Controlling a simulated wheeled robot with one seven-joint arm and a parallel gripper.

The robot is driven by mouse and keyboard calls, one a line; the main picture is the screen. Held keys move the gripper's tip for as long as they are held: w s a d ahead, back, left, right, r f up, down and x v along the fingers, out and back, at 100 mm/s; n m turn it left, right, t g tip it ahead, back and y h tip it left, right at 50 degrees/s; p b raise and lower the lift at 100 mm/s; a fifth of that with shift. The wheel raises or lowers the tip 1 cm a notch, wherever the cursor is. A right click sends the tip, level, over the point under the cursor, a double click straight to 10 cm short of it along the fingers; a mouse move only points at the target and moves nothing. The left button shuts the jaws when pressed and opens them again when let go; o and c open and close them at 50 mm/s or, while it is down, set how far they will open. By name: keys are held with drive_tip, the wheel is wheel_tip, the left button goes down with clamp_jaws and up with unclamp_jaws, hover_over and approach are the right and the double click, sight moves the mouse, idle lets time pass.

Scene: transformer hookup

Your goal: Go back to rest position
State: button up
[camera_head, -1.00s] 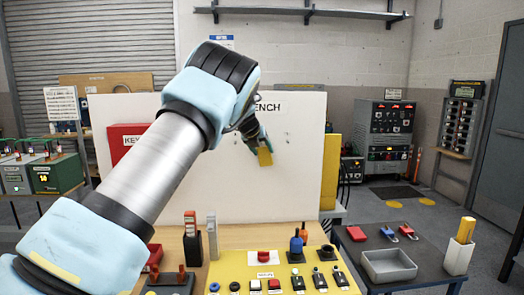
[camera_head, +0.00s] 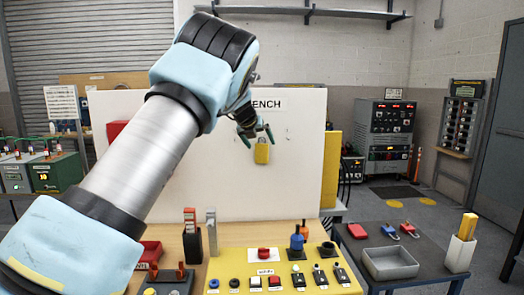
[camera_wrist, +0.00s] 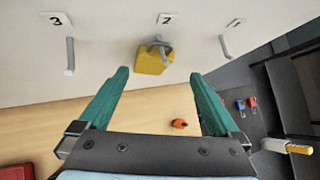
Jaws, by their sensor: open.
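My gripper (camera_head: 256,134) is open and empty in front of the white bench board (camera_head: 200,170). In the camera_wrist view its two green fingers (camera_wrist: 160,95) are spread wide with nothing between them. A yellow padlock (camera_head: 262,152) hangs on the board just beyond the fingertips. In the camera_wrist view the padlock (camera_wrist: 153,60) hangs by its shackle on the middle hook, under the label 2 (camera_wrist: 167,19), apart from both fingers. My arm covers the left part of the board.
Hooks 3 (camera_wrist: 70,55) and 1 (camera_wrist: 225,46) are empty. Below stands a yellow control panel (camera_head: 230,268) with buttons and switches. A dark side table (camera_head: 345,240) at the right bears a grey tray (camera_head: 390,264), several padlocks and a holder with yellow tags (camera_head: 460,250).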

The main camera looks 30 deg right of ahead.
drive_tip(key=b+v, duration=0.2)
drive_tip(key=v, duration=0.5)
drive_tip(key=w+a+f+n+t, duration=0.1)
drive_tip(key=w+a+n+t, duration=0.45)
drive_tip(key=a+n, duration=0.8)
drive_tip(key=a+f+n+y, duration=0.25)
drive_tip(key=a+n, duration=0.25)
drive_tip(key=a, duration=0.4)
drive_tip(key=a+f+n+y, duration=0.25)
drive_tip(key=a+n, duration=0.35)
drive_tip(key=a, duration=0.4)
drive_tip(key=s+a+f+n+g+y, duration=0.2)
drive_tip(key=s+a+f+n+g, duration=0.2)
drive_tip(key=s+a+f+n, duration=0.65)
drive_tip(key=s+a+f+n+g, duration=0.2)
drive_tip(key=s+n, duration=0.1)
drive_tip(key=s, duration=0.7)
drive_tip(key=s+a+f+n+g, duration=0.2)
drive_tip(key=s+n+g, duration=0.1)
drive_tip(key=s, duration=0.7)
drive_tip(key=shift+a+f+n, duration=0.25)
drive_tip(key=shift+f+n, duration=0.05)
drive_tip(key=shift+n, duration=0.1)
